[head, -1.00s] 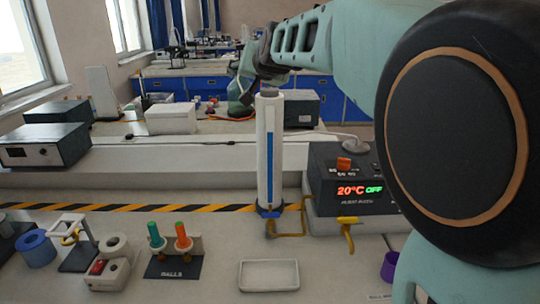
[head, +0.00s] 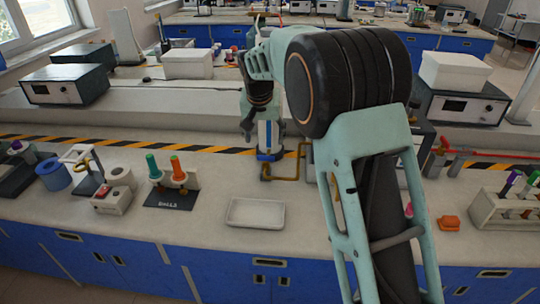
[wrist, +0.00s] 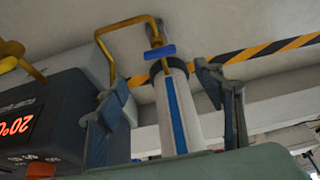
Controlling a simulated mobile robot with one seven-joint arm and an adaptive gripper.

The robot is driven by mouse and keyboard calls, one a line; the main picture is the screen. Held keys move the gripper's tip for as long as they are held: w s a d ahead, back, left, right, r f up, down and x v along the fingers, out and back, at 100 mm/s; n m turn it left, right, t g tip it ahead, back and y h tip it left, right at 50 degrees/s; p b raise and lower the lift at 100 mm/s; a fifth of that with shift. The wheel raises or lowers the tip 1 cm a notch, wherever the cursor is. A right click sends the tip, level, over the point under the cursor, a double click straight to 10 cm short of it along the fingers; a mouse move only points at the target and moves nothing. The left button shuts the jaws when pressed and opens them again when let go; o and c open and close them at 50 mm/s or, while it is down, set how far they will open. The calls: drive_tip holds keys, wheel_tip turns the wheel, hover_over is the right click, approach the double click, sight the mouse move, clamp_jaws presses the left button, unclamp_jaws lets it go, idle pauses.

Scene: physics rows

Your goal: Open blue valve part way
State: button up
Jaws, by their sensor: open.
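The blue valve (head: 268,156) is a small blue handle on the yellow-brown pipe at the foot of a white column with a blue stripe. In the wrist view the blue valve handle (wrist: 160,52) lies crosswise beyond the column's end. My gripper (head: 264,128) is open and points down at the column, above the valve. In the wrist view my gripper's fingers (wrist: 162,80) stand either side of the white column (wrist: 191,115), with gaps between; the handle is beyond the fingertips, not touched. My arm hides part of the bench right of the column.
The yellow-brown pipe (head: 291,178) runs right from the valve to a dark heater box with a red display (wrist: 17,124). A white tray (head: 256,212) lies in front. Bare bench lies between the tray and valve.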

sight(266, 156)
drive_tip(key=x, duration=1)
drive_tip(key=shift+a+f, duration=0.1)
drive_tip(key=shift+f, duration=0.15)
drive_tip(key=c, duration=1.2)
drive_tip(key=shift+o, duration=0.2)
drive_tip(key=shift+n, duration=0.3)
drive_tip(key=n, duration=0.1)
drive_tip(key=n+y, duration=0.1)
drive_tip(key=shift+w+d+n, duration=0.1)
drive_tip(key=shift+d+n, duration=0.15)
drive_tip(key=shift+n, duration=0.15)
drive_tip(key=n+g+y, duration=0.1)
drive_tip(key=n+y, duration=0.1)
drive_tip(key=n, duration=0.3)
drive_tip(key=shift+p, duration=0.4)
drive_tip(key=shift+n, duration=0.4)
